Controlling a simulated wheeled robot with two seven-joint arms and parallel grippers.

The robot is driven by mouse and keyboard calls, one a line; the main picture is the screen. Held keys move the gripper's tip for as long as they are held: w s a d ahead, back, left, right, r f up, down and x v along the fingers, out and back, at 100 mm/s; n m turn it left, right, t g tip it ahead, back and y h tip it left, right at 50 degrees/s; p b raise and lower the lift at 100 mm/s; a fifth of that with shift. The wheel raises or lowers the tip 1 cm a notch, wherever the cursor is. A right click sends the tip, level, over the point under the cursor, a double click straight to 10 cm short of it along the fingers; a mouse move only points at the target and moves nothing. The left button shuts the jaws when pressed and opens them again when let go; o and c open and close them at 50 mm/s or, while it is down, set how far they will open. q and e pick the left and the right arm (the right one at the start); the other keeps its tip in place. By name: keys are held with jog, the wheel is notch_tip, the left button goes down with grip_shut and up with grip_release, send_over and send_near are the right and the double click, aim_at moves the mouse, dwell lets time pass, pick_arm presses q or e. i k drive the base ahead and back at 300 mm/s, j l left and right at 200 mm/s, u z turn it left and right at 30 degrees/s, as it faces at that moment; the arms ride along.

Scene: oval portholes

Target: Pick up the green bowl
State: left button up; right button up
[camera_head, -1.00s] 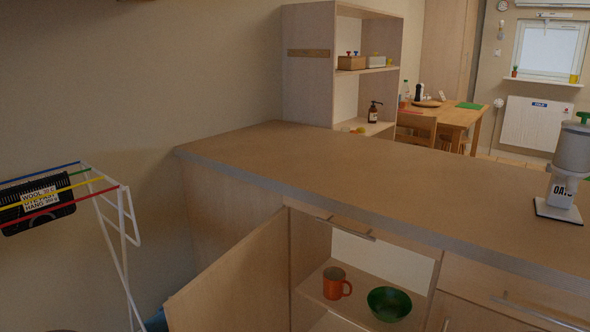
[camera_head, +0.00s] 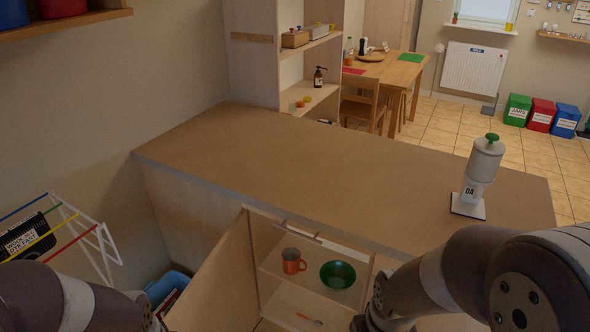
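The green bowl (camera_head: 337,275) sits upright on a shelf inside the open cabinet under the counter, to the right of an orange mug (camera_head: 293,261). Nothing covers it. My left arm shows at the lower left and my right arm at the lower right. Neither gripper's fingertips can be seen; both lie outside the picture or behind the arm links. My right arm is close to the right side of the cabinet opening.
The cabinet door (camera_head: 222,280) stands open on the left of the opening. The counter (camera_head: 320,180) overhangs the shelf and bears an oats dispenser (camera_head: 480,175). A drying rack (camera_head: 75,235) and a blue bin (camera_head: 168,290) stand at the left.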

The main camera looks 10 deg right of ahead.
aim_at(337, 275)
jog(key=j+z, duration=0.35)
jog(key=i+j+z, duration=0.1)
jog(key=z, duration=0.25)
jog(key=j, duration=0.1)
